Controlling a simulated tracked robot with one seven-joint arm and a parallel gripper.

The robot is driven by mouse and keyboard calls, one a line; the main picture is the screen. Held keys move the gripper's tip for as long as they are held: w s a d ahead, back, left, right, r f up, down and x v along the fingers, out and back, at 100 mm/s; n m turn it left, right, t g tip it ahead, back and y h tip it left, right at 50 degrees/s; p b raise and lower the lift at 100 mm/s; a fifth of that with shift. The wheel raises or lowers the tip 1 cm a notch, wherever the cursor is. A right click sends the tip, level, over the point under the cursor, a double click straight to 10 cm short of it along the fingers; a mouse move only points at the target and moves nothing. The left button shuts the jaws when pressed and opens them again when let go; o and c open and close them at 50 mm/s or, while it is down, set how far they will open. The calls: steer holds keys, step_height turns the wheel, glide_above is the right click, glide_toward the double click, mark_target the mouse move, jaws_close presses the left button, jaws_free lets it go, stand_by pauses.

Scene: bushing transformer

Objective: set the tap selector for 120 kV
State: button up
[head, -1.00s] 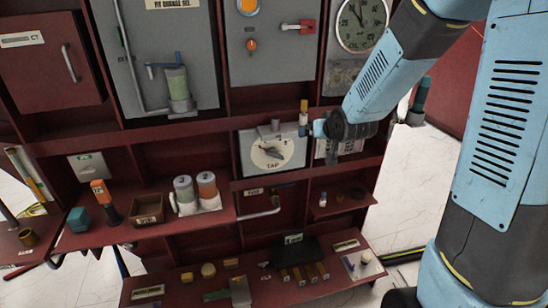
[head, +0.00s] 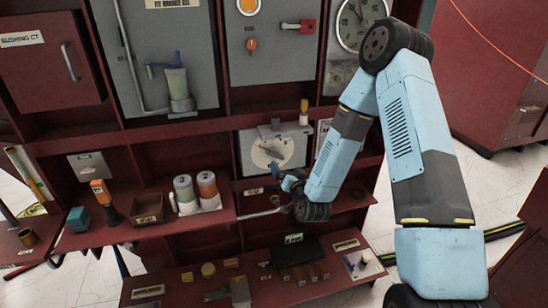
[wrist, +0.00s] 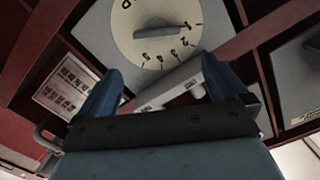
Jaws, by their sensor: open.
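The tap selector is a round cream dial (head: 267,152) on a grey panel, marked TAP, in the middle of the rack in the head view. My gripper (head: 279,170) is just below and right of the dial. In the wrist view my gripper's two blue fingers are spread (wrist: 160,85), with the dial beyond them. A pale bar (wrist: 170,92) shows between the fingers; I cannot tell if it touches them.
A small post with a yellow top (head: 303,108) stands at the panel's upper right corner. A grey crank handle (head: 262,213) sticks out below the panel. A shelf at left holds two cylinders (head: 195,188). A lower shelf carries several small parts.

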mark_target(276, 156)
steer(key=shift+m+t, duration=0.5)
steer(key=shift+m, duration=0.1)
steer(key=x, duration=0.4)
steer(key=f+x, duration=0.1)
steer(key=x, duration=0.3)
steer(key=f+x, duration=0.1)
steer(key=x, duration=0.3)
steer(key=shift+w+a+f, duration=0.1)
steer(key=shift+w+a, duration=0.1)
steer(key=shift+w, duration=0.15)
steer(key=c, duration=0.7)
steer(key=shift+s+a, duration=0.1)
steer(key=shift+a, duration=0.35)
steer(key=shift+c, duration=0.3)
steer(key=shift+d, duration=0.4)
